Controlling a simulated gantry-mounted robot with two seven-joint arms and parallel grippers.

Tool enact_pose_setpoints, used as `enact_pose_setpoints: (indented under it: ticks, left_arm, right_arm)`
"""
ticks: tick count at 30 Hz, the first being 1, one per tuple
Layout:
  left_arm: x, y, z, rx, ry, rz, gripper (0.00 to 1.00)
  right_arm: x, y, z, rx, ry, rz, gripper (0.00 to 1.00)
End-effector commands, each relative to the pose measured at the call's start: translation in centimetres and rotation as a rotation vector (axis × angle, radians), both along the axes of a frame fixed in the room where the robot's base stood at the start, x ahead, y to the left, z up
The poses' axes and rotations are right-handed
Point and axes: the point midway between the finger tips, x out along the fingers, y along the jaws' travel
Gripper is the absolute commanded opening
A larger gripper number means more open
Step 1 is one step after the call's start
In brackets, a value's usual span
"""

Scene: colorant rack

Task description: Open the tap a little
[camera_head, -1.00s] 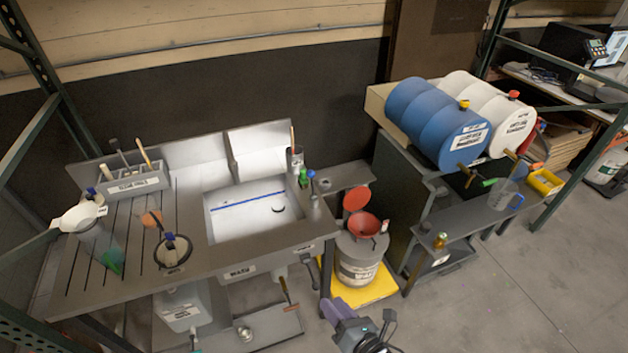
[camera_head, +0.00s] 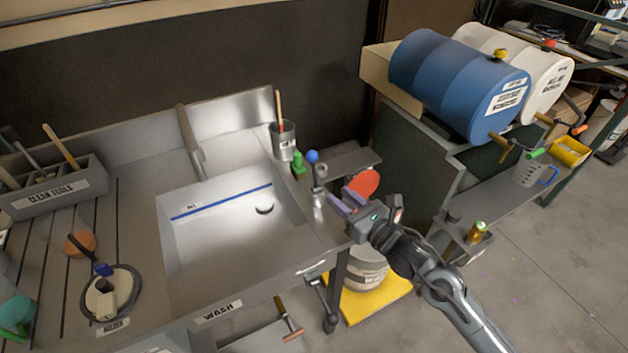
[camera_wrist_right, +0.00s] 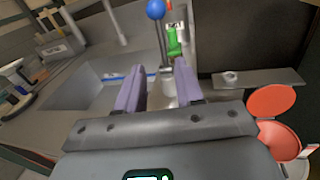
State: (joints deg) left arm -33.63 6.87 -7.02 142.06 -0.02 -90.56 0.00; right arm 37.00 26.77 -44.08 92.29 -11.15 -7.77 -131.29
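The sink tap has an upright metal lever with a blue ball (camera_head: 312,157) on top. It stands on a metal base (camera_head: 318,197) at the right rim of the sink (camera_head: 235,232). My right gripper (camera_head: 347,203) is just right of the tap, with its purple fingers pointing towards it. In the right wrist view the gripper (camera_wrist_right: 160,84) is open. The tap lever with its blue ball (camera_wrist_right: 156,9) shows beyond and between the fingers, and I see no contact. My left gripper is not in view.
A green bottle (camera_head: 298,162) and a metal cup (camera_head: 284,142) with a brush stand behind the tap. Blue (camera_head: 455,80) and white drums with handled spigots lie further right.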

Motion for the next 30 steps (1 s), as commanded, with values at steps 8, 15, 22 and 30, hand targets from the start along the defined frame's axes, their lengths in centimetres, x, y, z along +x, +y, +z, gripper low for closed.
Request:
enact_pose_setpoints:
  ticks: [8, 15, 22, 30]
  left_arm:
    - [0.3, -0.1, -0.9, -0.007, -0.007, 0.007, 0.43]
    - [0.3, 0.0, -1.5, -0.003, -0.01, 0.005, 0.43]
    - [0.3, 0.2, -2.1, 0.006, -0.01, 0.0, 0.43]
    - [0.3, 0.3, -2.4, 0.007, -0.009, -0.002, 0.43]
  right_arm:
    - [1.7, 1.2, 0.9, 0.003, -0.03, 0.0, 0.36]
    - [4.5, 4.0, 0.9, 0.004, -0.028, 0.002, 0.36]
    - [6.9, 6.1, 0.8, 0.004, -0.026, 0.0, 0.36]
    - [8.2, 7.4, 0.8, 0.002, -0.027, 0.001, 0.36]
